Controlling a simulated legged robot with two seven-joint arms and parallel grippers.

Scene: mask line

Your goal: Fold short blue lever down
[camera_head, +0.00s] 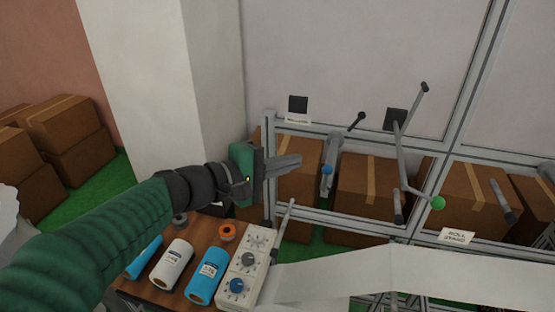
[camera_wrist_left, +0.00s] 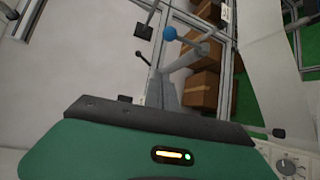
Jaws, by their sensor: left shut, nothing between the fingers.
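The short blue lever is a grey bar with a blue ball knob (camera_head: 327,169), on the metal frame right of centre in the head view. The blue knob (camera_wrist_left: 169,33) also shows in the left wrist view, beyond the fingers near the top. My left gripper (camera_head: 297,161) is shut and empty, its fingers pointing right toward the knob. In the head view a small gap shows between the fingertips and the lever. In the left wrist view the shut fingers (camera_wrist_left: 165,92) overlap the lower part of the lever region, so contact there is unclear. My right gripper is not in view.
A longer lever with a green knob (camera_head: 438,203) stands to the right. A control box (camera_head: 248,262) with dials and blue and white rolls sit on a wooden table (camera_head: 157,292) below my arm. Cardboard boxes (camera_head: 375,188) stand behind the frame. A white sheet band (camera_head: 400,265) crosses the lower right.

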